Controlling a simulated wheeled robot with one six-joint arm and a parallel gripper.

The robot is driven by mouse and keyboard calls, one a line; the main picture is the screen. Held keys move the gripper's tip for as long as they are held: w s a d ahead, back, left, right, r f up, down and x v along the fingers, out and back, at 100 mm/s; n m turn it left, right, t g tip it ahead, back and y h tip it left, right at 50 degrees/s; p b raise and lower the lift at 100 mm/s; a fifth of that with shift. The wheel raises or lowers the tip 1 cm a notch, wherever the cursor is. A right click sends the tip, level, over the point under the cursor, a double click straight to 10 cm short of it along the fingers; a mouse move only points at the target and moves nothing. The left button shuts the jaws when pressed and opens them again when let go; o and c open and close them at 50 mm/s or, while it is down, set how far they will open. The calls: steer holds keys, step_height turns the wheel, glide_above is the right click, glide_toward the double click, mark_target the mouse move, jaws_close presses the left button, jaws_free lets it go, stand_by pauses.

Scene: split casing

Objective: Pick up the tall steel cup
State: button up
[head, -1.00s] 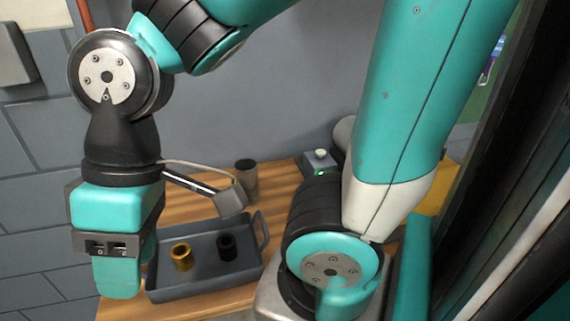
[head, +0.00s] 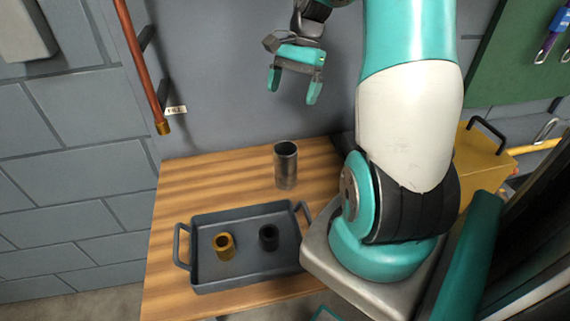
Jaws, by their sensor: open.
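The tall steel cup (head: 286,166) stands upright on the wooden table, behind the tray's right back corner. It is a plain grey metal cylinder, and its dark open top shows. My gripper (head: 293,92) is above and behind the cup in the picture, near the grey wall. Its two teal fingers are apart, with nothing between them. It does not touch the cup.
A dark grey tray (head: 207,214) with two handles sits in front of the cup. It holds a brass ring-like piece (head: 224,246) and a black one (head: 268,236). A copper pipe (head: 141,70) hangs on the left. The wooden table (head: 190,181) is bare left of the cup.

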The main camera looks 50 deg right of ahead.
steer(key=s+d+f+m, duration=0.1)
steer(key=d+f+m, duration=0.1)
glide_toward(286, 166)
step_height(286, 166, down, 2)
steer(key=w, duration=0.2)
steer(key=shift+d+p+x, duration=0.2)
steer(key=shift+p+x, duration=0.3)
steer(key=shift+x, duration=1.15)
steer(key=shift+d+p+x, duration=0.2)
steer(key=shift+p+x, duration=0.25)
steer(key=shift+x, duration=1.15)
steer(key=shift+f, duration=0.15)
steer(key=shift+c, duration=0.4)
steer(key=c, duration=1)
